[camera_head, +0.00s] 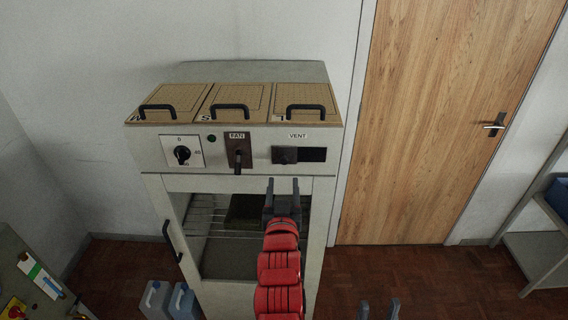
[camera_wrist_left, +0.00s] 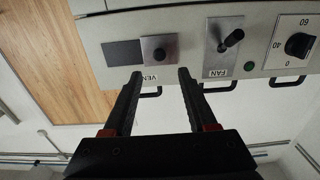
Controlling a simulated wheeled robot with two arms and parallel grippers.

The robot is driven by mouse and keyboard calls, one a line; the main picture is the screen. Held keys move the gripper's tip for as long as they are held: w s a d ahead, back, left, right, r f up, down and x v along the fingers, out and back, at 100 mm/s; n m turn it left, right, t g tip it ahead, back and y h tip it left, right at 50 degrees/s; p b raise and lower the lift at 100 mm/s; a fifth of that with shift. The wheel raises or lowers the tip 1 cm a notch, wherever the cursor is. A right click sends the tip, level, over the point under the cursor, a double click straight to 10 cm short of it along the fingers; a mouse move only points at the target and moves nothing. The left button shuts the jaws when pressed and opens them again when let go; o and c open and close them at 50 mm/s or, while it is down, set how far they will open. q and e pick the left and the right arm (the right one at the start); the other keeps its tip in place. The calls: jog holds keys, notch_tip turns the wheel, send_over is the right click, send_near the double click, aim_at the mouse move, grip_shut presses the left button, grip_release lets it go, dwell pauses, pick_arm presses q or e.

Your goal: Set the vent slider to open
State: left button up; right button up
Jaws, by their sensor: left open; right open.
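In the left wrist view, which is upside down, the slider plate (camera_wrist_left: 160,48) is beyond the fingertips. My left gripper (camera_head: 282,186) is open and empty, just below and in front of the slider, apart from it. Its fingers also show in the left wrist view (camera_wrist_left: 160,75). My right gripper (camera_head: 380,306) is open at the bottom edge.
Left of the slider are a FAN lever (camera_head: 238,157) and a round dial (camera_head: 182,154). Several black handles (camera_head: 305,108) stand on the lids above. A glass oven door (camera_head: 230,240) is below. A wooden door (camera_head: 440,120) is to the right.

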aim_at(285, 162)
pick_arm(q)
jog(key=w+p, duration=0.2)
jog(key=w, duration=0.6)
grip_shut()
jog(key=shift+d, duration=0.1)
dwell(1.3)
